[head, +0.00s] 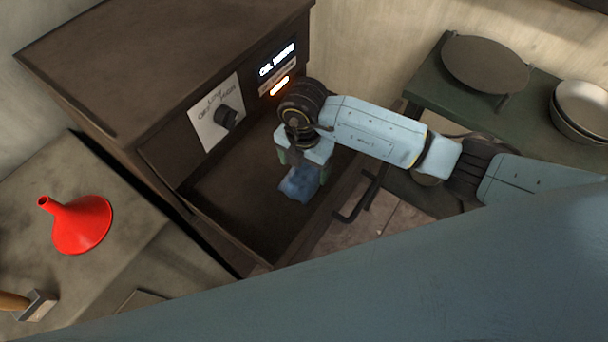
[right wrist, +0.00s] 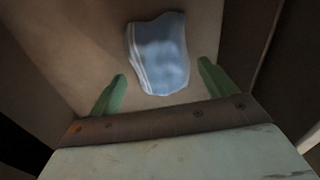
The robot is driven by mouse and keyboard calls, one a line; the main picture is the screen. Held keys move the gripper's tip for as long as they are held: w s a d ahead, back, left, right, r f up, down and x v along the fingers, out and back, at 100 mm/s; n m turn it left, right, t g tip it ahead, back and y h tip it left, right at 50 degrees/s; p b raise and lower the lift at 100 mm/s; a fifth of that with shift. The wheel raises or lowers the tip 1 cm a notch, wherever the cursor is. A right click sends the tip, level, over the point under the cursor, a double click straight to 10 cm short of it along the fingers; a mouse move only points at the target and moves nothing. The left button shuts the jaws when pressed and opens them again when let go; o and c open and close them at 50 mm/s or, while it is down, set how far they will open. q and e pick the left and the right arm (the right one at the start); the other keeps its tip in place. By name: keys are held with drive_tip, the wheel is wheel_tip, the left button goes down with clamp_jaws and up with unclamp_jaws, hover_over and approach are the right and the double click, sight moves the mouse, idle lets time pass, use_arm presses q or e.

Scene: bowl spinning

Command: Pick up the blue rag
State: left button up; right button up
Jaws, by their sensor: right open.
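The blue rag (head: 296,186) lies in the open, tray-like recess (head: 262,238) of the dark brown cabinet, below the dial panel. My right gripper (head: 304,174) reaches into the recess from the right, close to the rag. In the right wrist view the rag (right wrist: 160,53) is a folded, light blue cloth, ahead of the two green fingertips (right wrist: 162,82). The fingers are apart with nothing between their visible parts. How far they are above the rag cannot be told. My left gripper is not in view.
The brown cabinet (head: 150,60) has a dial (head: 227,117) and a lit display (head: 277,60). A dark handle (head: 357,203) sticks out at the recess's right. A red funnel (head: 82,226) stands on the left counter. A green shelf (head: 440,92) with bowls (head: 582,108) is at right.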

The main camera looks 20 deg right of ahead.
sight(304, 172)
wheel_tip(304, 172, down, 3)
drive_tip(key=shift+s+r, duration=0.1)
drive_tip(key=shift+f, duration=0.2)
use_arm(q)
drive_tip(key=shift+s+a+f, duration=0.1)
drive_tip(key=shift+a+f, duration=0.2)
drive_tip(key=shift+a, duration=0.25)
use_arm(e)
drive_tip(key=c, duration=1.1)
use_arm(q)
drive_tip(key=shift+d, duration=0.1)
use_arm(e)
drive_tip(key=shift+r, duration=0.1)
wheel_tip(304, 172, up, 10)
drive_tip(key=shift+f+p, duration=0.15)
drive_tip(key=shift+p, duration=0.55)
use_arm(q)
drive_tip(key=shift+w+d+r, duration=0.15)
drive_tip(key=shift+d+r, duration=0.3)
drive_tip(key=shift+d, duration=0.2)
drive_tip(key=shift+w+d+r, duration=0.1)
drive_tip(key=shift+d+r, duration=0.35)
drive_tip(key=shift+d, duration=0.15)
